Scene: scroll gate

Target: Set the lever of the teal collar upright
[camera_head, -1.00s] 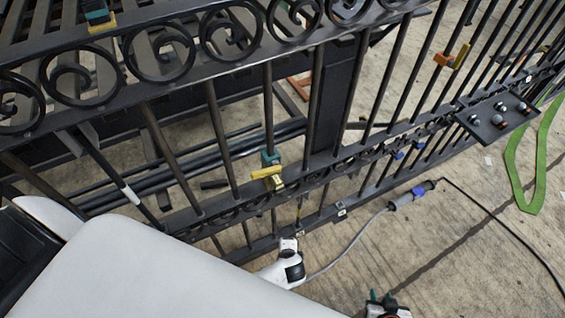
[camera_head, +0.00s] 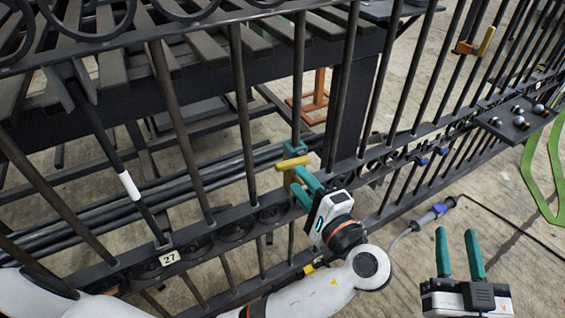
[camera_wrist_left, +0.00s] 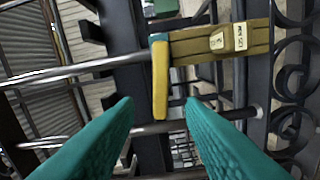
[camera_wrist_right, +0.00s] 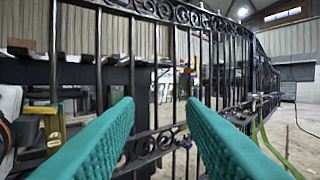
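The teal collar (camera_head: 294,149) sits on a gate bar near the middle of the head view. Its yellow lever (camera_head: 291,163) lies about level, across the bar. In the left wrist view the yellow lever (camera_wrist_left: 160,82) hangs down in the picture beside a labelled olive-yellow body (camera_wrist_left: 225,44), with a bit of teal (camera_wrist_left: 158,38) at its top. My left gripper (camera_head: 297,181) is open at the collar; the lever's end shows between and beyond its fingertips (camera_wrist_left: 158,108). Contact cannot be told. My right gripper (camera_head: 457,237) is open and empty, right of the collar.
An orange collar with a yellow lever (camera_head: 485,41) is on bars at upper right. Blue clips (camera_head: 421,161) sit on the lower rail. A panel with knobs (camera_head: 512,122), a green strap (camera_head: 532,165) and a cable connector (camera_head: 430,215) are at right. Dark pipes lie behind the gate.

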